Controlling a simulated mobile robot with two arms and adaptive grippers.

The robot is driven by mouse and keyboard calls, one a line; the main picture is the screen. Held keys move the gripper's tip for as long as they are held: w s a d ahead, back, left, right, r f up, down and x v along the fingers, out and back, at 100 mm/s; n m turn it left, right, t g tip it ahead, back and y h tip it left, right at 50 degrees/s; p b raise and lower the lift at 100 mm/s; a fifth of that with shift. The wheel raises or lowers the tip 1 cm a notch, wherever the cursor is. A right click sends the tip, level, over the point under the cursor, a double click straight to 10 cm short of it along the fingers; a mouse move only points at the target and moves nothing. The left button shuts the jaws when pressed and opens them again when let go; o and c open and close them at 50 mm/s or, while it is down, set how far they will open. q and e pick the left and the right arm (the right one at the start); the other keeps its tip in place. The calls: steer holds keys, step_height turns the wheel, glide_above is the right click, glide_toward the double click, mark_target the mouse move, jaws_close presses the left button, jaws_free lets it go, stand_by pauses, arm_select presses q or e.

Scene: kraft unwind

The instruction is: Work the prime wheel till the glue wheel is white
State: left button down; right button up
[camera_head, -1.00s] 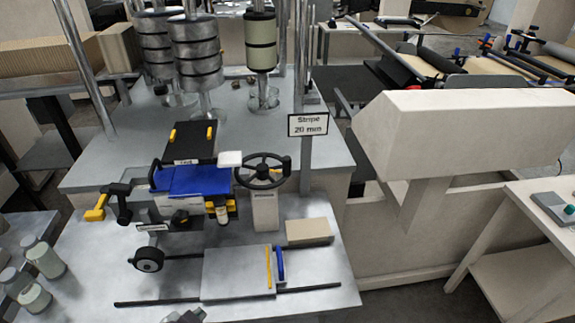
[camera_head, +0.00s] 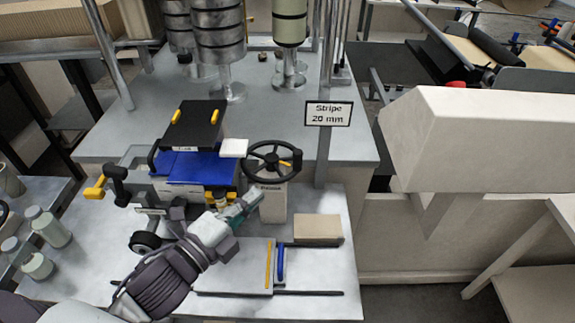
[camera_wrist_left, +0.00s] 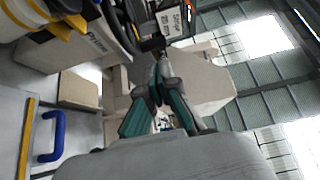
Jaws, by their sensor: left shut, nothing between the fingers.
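The prime wheel is a black spoked handwheel (camera_head: 272,162) on a pale pedestal (camera_head: 273,205). Part of its black rim (camera_wrist_left: 122,28) shows at the top of the left wrist view. My left gripper (camera_head: 250,200), with teal fingers, is shut and empty, just left of the pedestal and below the wheel, apart from the rim. Its fingers (camera_wrist_left: 160,88) also show in the left wrist view. A small dark wheel with a pale hub (camera_head: 143,241) is partly hidden by my left arm. I cannot tell which part is the glue wheel or its colour. My right gripper is out of view.
A blue unit with a black lid (camera_head: 193,125) stands left of the handwheel. A cardboard-coloured block (camera_head: 318,229) and a blue handle (camera_head: 281,262) are to the right of my arm. A "Stripe 20 mm" sign (camera_head: 328,113) hangs on a post. Jars (camera_head: 48,228) stand at left.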

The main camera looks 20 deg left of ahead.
mark_target(294, 159)
arm_select(q)
steer(key=p+x, duration=0.3)
steer(key=x, duration=0.7)
steer(key=shift+w, duration=0.1)
steer(key=shift+w+d+f+p, duration=0.2)
steer(key=shift+w+p, duration=0.1)
steer(key=shift+w, duration=0.25)
steer(key=shift+a, duration=0.15)
